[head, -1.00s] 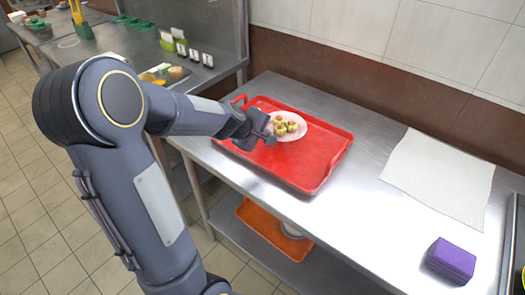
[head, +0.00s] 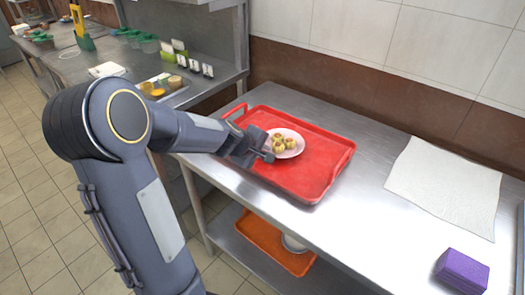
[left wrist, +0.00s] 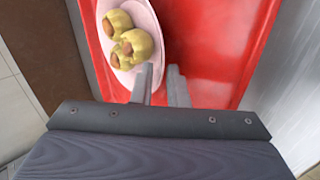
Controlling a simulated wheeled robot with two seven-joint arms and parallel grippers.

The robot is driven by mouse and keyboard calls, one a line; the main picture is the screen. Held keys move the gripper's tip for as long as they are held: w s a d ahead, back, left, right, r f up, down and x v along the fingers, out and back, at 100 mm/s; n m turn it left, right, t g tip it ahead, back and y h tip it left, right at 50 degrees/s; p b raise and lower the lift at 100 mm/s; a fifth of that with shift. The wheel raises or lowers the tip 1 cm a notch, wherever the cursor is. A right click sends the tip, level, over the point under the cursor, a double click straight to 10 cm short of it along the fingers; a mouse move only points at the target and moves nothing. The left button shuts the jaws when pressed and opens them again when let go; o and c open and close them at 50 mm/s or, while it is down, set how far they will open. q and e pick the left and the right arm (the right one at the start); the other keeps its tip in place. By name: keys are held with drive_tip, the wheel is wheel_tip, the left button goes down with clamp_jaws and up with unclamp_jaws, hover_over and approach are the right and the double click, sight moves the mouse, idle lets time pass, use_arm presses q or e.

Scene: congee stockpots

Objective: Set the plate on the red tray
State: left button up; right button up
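A pale pink oval plate (head: 298,149) with several yellow dumplings (head: 283,144) lies over the left part of the red tray (head: 318,178) and appears to rest on it. It also shows at the upper left of the left wrist view (left wrist: 107,9). My left gripper (head: 266,151) is at the plate's near left edge. In the left wrist view its fingers (left wrist: 161,76) are slightly apart, with red tray showing between them. The left finger overlaps the plate's rim; whether it touches is unclear. My right gripper is not in view.
The red tray stands on a steel table (head: 365,205) against the wall. A white cloth (head: 445,188) and a purple block (head: 462,271) lie to the right. An orange tray (head: 275,245) is on the lower shelf. Another counter with food containers (head: 160,88) stands behind left.

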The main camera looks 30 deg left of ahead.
use_arm(q)
drive_tip(key=shift+s+r, duration=0.1)
drive_tip(key=shift+r, duration=0.15)
drive_tip(key=p+v, duration=0.5)
drive_tip(key=v, duration=0.6)
drive_tip(key=s+d+r+m+g+h, duration=0.1)
drive_tip(key=s+d+r+m+h, duration=0.25)
drive_tip(key=s+d+m, duration=0.65)
drive_tip(key=s+d+f+m+g, duration=0.1)
drive_tip(key=s+d+m+g, duration=0.2)
drive_tip(key=s+d+m, duration=0.5)
drive_tip(key=r+n+p, duration=0.1)
drive_tip(key=s+a+r+n+p, duration=0.1)
drive_tip(key=p, duration=0.1)
drive_tip(key=a+r+n+p, duration=0.1)
drive_tip(key=r, duration=0.1)
drive_tip(key=shift+s+a+p, duration=0.1)
drive_tip(key=shift+s+p, duration=0.15)
drive_tip(key=shift+p, duration=0.05)
